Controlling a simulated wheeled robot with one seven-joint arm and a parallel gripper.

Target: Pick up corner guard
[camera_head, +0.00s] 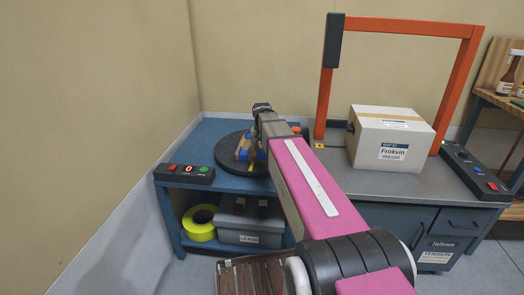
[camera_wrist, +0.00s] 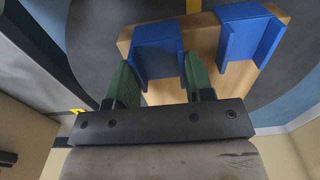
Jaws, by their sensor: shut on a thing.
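In the wrist view a blue corner guard (camera_wrist: 158,38) sits over the edge of a tan, wood-coloured piece (camera_wrist: 212,42). My gripper (camera_wrist: 159,68) has its green fingers on either side of this guard, shut on it. A second blue corner guard (camera_wrist: 250,32) is on the same tan piece to the right, outside the fingers. In the head view my arm reaches over the dark round turntable (camera_head: 228,160), and my fingertips are hidden there. Small blue and tan parts show beside the arm on the turntable.
A white carton (camera_head: 392,145) stands on the grey bench under an orange frame (camera_head: 400,26). A control box (camera_head: 184,172) is at the table's front left, another (camera_head: 474,172) at the right. Yellow tape (camera_head: 200,222) and a grey bin (camera_head: 250,222) are on the shelf below.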

